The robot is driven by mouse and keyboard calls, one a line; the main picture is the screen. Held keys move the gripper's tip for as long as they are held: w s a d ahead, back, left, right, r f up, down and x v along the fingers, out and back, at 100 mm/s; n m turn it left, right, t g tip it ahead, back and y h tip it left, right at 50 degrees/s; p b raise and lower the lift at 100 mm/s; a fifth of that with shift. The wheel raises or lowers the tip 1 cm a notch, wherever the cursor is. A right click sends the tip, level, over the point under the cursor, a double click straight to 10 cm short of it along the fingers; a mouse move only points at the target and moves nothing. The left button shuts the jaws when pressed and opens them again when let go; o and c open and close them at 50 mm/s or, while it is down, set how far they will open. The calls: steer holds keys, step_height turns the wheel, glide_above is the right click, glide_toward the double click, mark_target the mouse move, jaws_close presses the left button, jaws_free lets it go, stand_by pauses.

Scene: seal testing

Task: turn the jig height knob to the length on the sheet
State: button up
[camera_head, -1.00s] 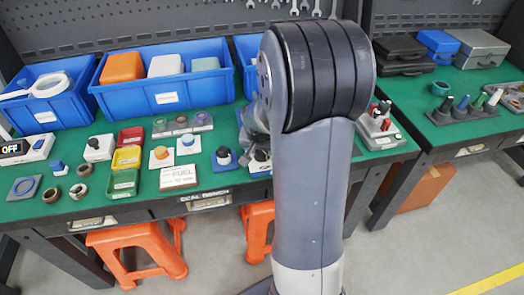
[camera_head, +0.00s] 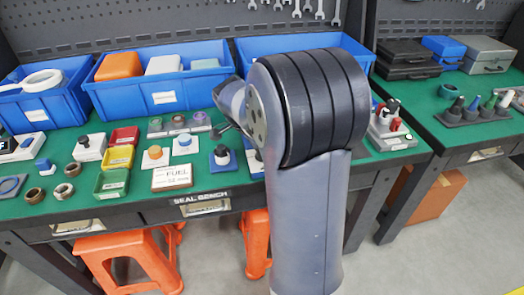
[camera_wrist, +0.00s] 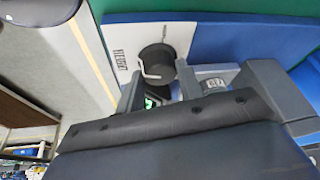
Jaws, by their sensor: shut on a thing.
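A white card (camera_head: 172,177) with printed text, the largest word reading FUEL, lies near the bench's front edge; its smaller print is hard to read. In the wrist view a dark round knob (camera_wrist: 155,62) with a pale pointer mark sits on a white panel with a printed label. My gripper (camera_wrist: 166,88) is shut on this knob, with a finger at either side. A small green-lit spot (camera_wrist: 148,102) shows between the fingers, partly hidden. In the head view my arm hides the gripper and the knob.
Blue bins (camera_head: 155,98) line the back of the bench. A blue box with a dark knob (camera_head: 222,157), small units with orange and blue knobs, and coloured trays (camera_head: 118,158) crowd the left. A red-and-black fixture (camera_head: 388,125) stands right of my arm. Orange stools are below.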

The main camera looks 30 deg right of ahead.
steer(key=shift+w+m+g, duration=0.1)
steer(key=shift+m+g, duration=0.3)
steer(key=shift+m, duration=0.7)
steer(key=o, duration=1)
